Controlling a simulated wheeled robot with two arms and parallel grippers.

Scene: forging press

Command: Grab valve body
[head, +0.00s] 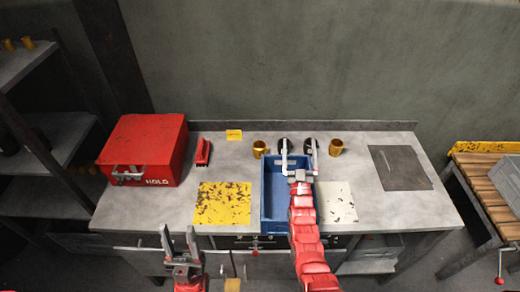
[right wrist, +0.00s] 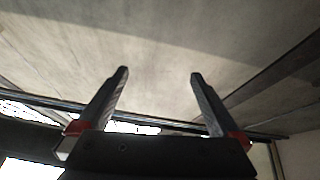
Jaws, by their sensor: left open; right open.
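Two brass-coloured pieces, which look like valve bodies, stand at the back of the grey table: a left one (head: 260,149) and a right one (head: 336,147). Two dark round pieces, a left one (head: 283,145) and a right one (head: 309,145), stand between them, partly hidden by my right gripper's fingers. My right gripper (head: 299,146) is open above the back of the blue bin, its fingers pointing toward the back wall. In the right wrist view, nothing is between its fingers (right wrist: 158,85). My left gripper (head: 177,232) is open and empty before the table's front edge, left of the bin.
The blue bin (head: 268,190) lies mid-table, partly under my right arm. A yellow worn plate (head: 223,203) and a pale plate (head: 338,202) flank it. A red box (head: 145,150) and a small red object (head: 203,152) stand left. A dark sheet (head: 400,168) lies right.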

